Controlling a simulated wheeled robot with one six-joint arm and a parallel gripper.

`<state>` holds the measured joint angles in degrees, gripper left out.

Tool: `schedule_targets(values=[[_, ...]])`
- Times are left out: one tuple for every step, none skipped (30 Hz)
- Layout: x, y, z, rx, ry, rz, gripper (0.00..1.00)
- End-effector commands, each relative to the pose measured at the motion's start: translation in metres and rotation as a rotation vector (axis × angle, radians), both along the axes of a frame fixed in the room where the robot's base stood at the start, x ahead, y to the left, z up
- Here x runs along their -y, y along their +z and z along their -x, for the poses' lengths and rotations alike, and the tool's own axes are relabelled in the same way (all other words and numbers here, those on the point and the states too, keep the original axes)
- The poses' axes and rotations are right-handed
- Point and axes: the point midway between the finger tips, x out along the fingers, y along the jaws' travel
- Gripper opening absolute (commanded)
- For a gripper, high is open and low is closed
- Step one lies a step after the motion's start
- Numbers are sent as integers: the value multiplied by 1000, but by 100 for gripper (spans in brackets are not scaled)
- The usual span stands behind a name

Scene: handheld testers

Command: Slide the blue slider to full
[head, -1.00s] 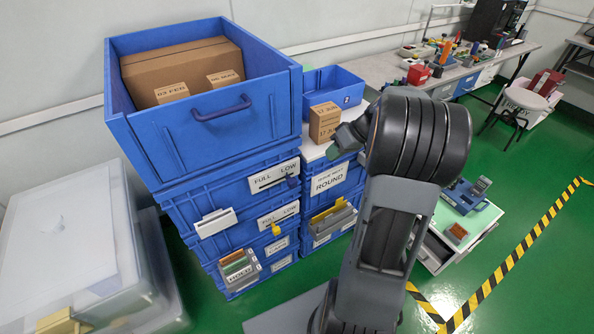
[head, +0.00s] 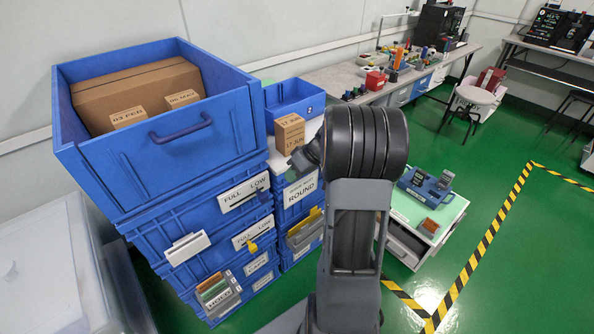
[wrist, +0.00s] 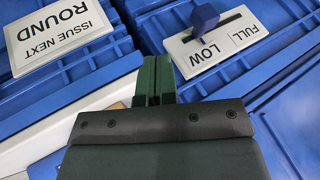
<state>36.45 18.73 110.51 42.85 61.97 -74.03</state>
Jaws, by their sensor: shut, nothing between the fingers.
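The blue slider (head: 263,196) sits at the LOW end of a dark slot in a white label plate (head: 231,203), on the front of a blue drawer. In the wrist view the blue slider (wrist: 204,18) is a faceted knob near the top, on the plate (wrist: 185,50) with LOW and FULL printed below the slot. My gripper's green fingers (wrist: 155,72) are shut together and empty, apart from the slider and below-left of it in that view. In the head view the arm largely hides the fingers.
A yellow slider (head: 252,247) is on the plate below. An ISSUE NEXT ROUND sign (head: 300,190) is on the neighbouring blue stack. A small carton (head: 290,133) stands above it. A large open blue bin (head: 165,150) tops the left stack.

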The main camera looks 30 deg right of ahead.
Motion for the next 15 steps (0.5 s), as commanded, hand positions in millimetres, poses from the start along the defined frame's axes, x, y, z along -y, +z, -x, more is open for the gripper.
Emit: schedule_targets(values=[[-6,-10,-3,-2,3,-1,0],[-9,-15,-5,-4,3,-1,0],[-13,-20,-7,-3,3,-3,0],[-15,-24,-9,-3,2,-1,0],[-18,-28,-10,-3,3,-2,0],[-21,-34,-12,-3,2,-1,0],[-23,-37,-14,-3,1,-1,0],[-29,-34,-13,-1,3,-1,0],[-34,-33,-12,1,3,0,0],[-38,-33,-11,1,3,1,0],[-41,-33,-11,-1,2,1,0],[-45,-33,-10,0,1,1,0],[-48,-33,-10,0,2,0,0],[-51,-33,-10,0,2,0,0],[-53,-33,-9,0,1,1,0]])
